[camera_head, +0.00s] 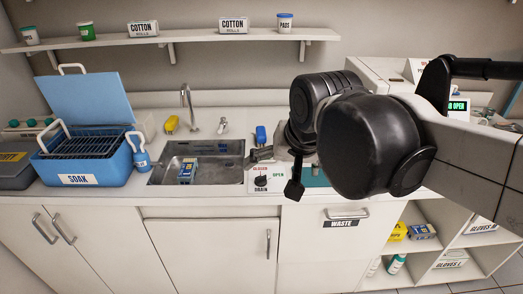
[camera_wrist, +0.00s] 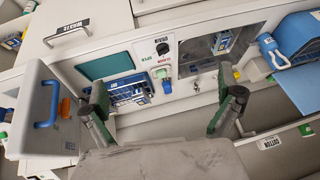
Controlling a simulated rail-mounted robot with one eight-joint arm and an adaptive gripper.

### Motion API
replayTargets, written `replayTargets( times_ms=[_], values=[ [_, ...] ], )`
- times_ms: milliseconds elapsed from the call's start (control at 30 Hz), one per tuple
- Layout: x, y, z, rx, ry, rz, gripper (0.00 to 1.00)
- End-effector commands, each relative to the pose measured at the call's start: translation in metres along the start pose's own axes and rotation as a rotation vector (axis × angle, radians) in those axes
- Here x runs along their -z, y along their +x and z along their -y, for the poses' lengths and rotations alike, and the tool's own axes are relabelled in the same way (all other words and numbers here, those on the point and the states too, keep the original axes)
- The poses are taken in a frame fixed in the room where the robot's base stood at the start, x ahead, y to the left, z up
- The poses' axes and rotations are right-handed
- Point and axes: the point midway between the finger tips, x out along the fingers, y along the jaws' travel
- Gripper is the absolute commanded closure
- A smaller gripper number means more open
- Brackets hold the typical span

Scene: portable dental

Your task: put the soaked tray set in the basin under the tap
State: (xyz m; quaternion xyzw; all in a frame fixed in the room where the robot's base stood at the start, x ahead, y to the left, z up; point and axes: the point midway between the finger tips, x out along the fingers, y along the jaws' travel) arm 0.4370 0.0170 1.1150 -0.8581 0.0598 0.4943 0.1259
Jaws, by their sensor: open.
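A small blue and white tray set (camera_head: 187,169) lies in the left part of the steel sink basin (camera_head: 225,176); it also shows in the wrist view (camera_wrist: 223,42). The curved tap (camera_head: 187,96) stands behind the basin. The blue SOAK tub (camera_head: 113,168) stands left of the basin with its lid up and a dark rack (camera_head: 82,145) in it. Another blue tray set (camera_wrist: 127,92) lies by the teal mat (camera_wrist: 105,66). My gripper (camera_wrist: 168,102) is open and empty, its green-padded fingers spread above the counter right of the basin. My arm hides part of the counter in the head view.
A drain label (camera_head: 268,178) lies right of the basin. A grey box with a blue handle (camera_wrist: 45,115) is close to my left finger in the wrist view. A shelf (camera_head: 170,39) with cotton boxes runs above the counter.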

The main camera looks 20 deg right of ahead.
Motion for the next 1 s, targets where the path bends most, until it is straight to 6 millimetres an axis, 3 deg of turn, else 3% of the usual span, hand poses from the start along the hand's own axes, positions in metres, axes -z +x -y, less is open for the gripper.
replayTargets(
  times_ms=[100,333,1000],
  values=[
    [-0.033,0.0,-0.018,0.0,-0.107,-0.038,0.0],
    [-0.069,0.004,-0.037,-0.007,-0.25,-0.086,0.0],
    [-0.075,0.006,-0.04,-0.009,-0.28,-0.095,0.0]
  ],
)
